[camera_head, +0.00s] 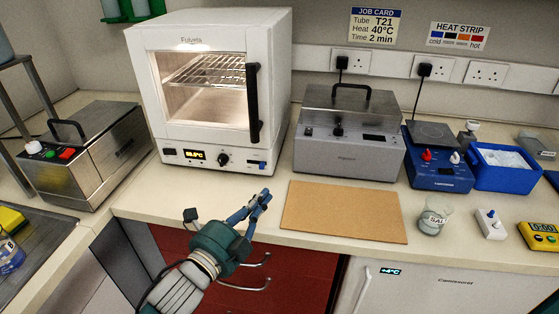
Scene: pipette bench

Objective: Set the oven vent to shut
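The white oven (272,100) stands at the back left of the bench, its glass door closed and its chamber lit. Its lower front panel has a lit display (195,155), a black knob (223,159) and, at the right end, a small blue slider (262,165) that looks like the vent control; its exact setting is too small to read. My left gripper (262,199) is in front of the bench edge, a little below the blue slider and apart from it. Its fingers lie close together, with nothing seen between them. My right gripper is not in view.
A steel bath (350,150) with a lid handle stands right of the oven, another steel unit (85,160) left. A brown board (345,211) lies in front. A beaker (433,217), blue hotplate (437,170) and blue ice tray (505,180) stand right. The bench before the oven is clear.

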